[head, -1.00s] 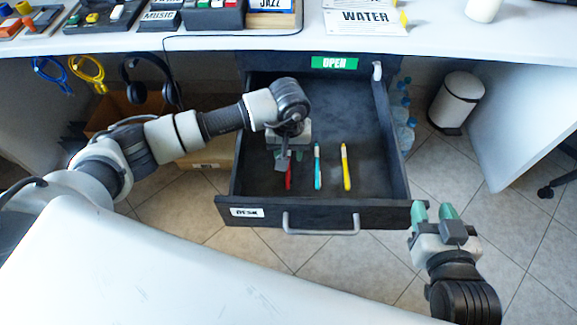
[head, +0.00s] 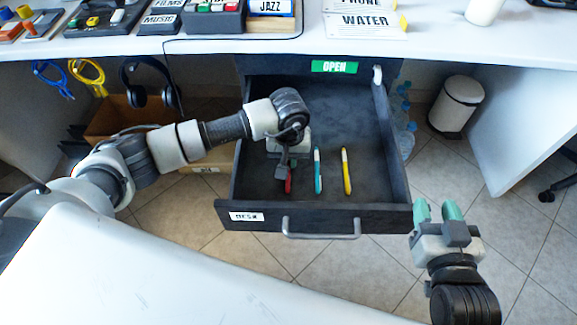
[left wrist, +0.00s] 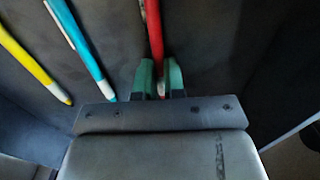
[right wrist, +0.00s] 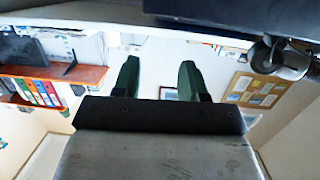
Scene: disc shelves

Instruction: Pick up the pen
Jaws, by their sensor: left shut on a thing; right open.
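Three pens lie in the open dark drawer (head: 245,190): a red pen (head: 288,182), a teal pen (head: 318,172) and a yellow pen (head: 346,170). My left gripper (head: 289,165) is down in the drawer over the red pen and hides part of it. In the left wrist view my left gripper (left wrist: 159,78) is shut on the red pen (left wrist: 154,32), its green fingers on either side. The teal pen (left wrist: 85,50) and yellow pen (left wrist: 25,55) lie beside it. My right gripper (head: 438,212) is open and empty, outside the drawer's front right corner.
The drawer has a handle (head: 320,233) at its front and hangs under a white desk (head: 290,44). A white bin (head: 456,105) stands on the floor at the right. Blue bottles (head: 403,125) stand beside the drawer. Headphones (head: 150,82) hang at the left.

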